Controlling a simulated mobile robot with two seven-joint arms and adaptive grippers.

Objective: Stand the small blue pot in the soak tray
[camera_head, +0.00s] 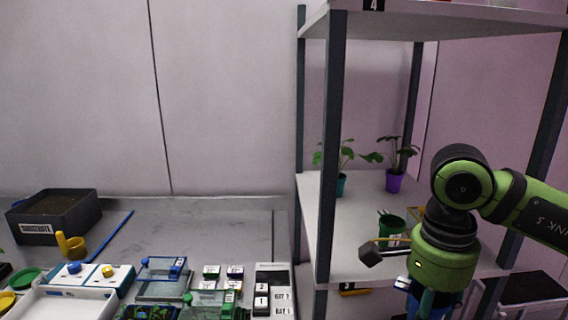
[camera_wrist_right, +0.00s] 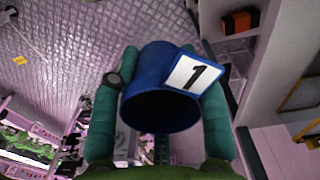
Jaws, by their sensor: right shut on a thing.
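The small blue pot (camera_wrist_right: 158,75) carries a white label reading 1 in a blue frame. My right gripper (camera_wrist_right: 158,95) is shut on it, with a green finger on each side in the right wrist view. In the head view the pot (camera_head: 447,304) shows partly at the bottom right, below my green wrist, and my right gripper (camera_head: 426,302) is in front of the rack. A white shallow tray (camera_head: 62,308) lies at the lower left, cut off by the picture edge; I cannot tell whether it is the soak tray. My left gripper is not in view.
The rack shelf (camera_head: 350,250) holds a plant in a teal pot (camera_head: 340,185), a plant in a purple pot (camera_head: 396,180) and a green pot (camera_head: 391,229). A dark substrate box (camera_head: 55,228) stands on the bench. The bench's back middle (camera_head: 210,235) is clear.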

